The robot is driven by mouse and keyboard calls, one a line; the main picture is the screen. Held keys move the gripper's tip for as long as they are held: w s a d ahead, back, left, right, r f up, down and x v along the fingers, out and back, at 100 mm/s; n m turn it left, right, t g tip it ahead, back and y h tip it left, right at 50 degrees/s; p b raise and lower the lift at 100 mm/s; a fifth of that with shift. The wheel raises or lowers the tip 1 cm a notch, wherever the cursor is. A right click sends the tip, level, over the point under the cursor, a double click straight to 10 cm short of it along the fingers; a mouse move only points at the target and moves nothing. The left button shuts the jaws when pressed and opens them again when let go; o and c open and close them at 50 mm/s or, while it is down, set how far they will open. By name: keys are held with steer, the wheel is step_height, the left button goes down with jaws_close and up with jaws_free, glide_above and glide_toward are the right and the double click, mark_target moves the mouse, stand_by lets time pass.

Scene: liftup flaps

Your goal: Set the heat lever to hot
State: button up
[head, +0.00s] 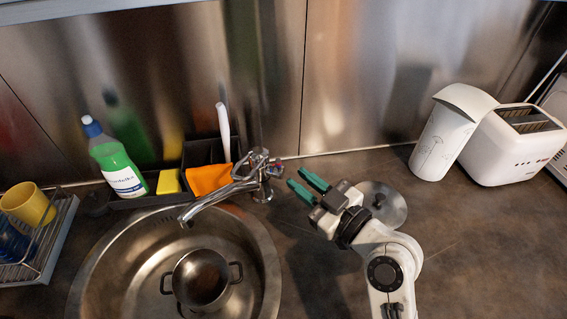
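A chrome faucet (232,186) stands at the right rim of the sink, its spout reaching left over the basin. Its lever (274,168) sits at the top right of the faucet body and shows small red and blue marks. Its exact setting is too small to tell. My gripper (307,185) is to the right of the faucet, with its green fingertips pointing left toward the lever. The fingers are apart with nothing between them. A small gap shows between the fingers and the faucet.
The round sink (263,262) holds a pot (201,280). A caddy with an orange cloth (208,179), a yellow sponge (168,182) and a green soap bottle (117,160) stand behind it. A pan lid (393,207) lies beside my gripper. A toaster (510,150) stands right.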

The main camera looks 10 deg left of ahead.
mark_target(280, 165)
steer(key=p+x, duration=0.1)
steer(key=x, duration=0.5)
jaws_close()
